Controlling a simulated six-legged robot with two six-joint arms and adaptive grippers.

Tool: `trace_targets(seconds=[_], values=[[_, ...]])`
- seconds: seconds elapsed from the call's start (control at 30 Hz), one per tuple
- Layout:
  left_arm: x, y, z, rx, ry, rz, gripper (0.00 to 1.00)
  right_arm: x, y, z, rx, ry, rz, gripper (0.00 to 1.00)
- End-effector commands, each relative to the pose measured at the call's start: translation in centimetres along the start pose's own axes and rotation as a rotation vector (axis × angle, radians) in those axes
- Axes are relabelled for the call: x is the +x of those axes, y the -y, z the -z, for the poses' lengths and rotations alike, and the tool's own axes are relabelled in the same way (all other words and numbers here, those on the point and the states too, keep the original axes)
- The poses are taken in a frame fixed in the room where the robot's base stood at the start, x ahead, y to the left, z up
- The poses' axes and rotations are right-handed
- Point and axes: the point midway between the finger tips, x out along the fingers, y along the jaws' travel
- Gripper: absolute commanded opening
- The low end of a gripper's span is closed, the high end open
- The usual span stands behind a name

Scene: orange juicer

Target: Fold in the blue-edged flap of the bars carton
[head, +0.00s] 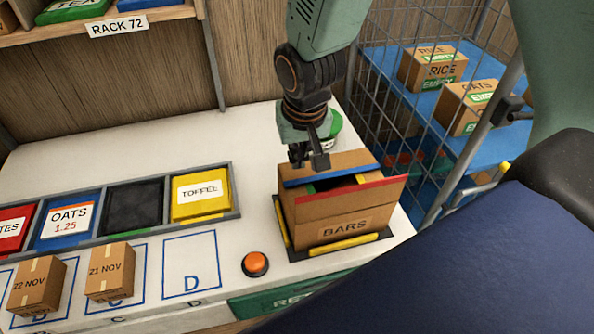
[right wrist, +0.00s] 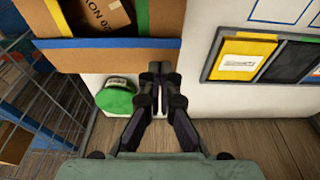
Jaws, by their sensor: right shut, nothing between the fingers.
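The bars carton (head: 331,208) stands at the right end of the white bench. Its blue-edged flap (head: 345,160) is on the far side and leans inward over the opening, its blue edge toward the red-edged near flap (head: 365,193). A dark gap shows between them. In the right wrist view the blue-edged flap (right wrist: 100,58) runs across the upper left. My right gripper (head: 310,157) is shut and empty at the flap's far left corner; in the right wrist view its fingertips (right wrist: 158,75) overlap the flap's right end. Contact is unclear. My left gripper is out of view.
A round green-topped thing (head: 333,125) stands behind the carton. A wire mesh fence (head: 400,120) rises to the right. An orange button (head: 255,263) and grey-framed bins (head: 237,180) are on the left. Bare bench lies behind the bins.

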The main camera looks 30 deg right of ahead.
Motion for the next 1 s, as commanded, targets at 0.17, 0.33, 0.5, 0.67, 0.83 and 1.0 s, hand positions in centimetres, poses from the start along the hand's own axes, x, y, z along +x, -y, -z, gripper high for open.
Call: trace_targets(seconds=[0.17,0.33,0.5,0.67,0.83,1.0], values=[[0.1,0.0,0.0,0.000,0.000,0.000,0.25,2.7,0.1,-0.9,-0.001,0.004,-0.001,0.00],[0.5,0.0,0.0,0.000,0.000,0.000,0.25,4.0,0.2,-1.2,-0.001,0.001,-0.001,0.00],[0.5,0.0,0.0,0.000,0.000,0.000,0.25,4.2,0.2,-1.2,-0.001,0.000,-0.001,0.00],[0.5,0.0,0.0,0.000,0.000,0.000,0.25,4.2,0.2,-1.2,-0.001,0.000,-0.001,0.00],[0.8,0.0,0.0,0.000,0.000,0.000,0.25,4.4,0.2,-1.3,-0.001,0.000,0.000,0.00],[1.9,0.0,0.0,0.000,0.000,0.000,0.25,5.5,0.2,-1.5,-0.001,0.000,0.000,0.00]])
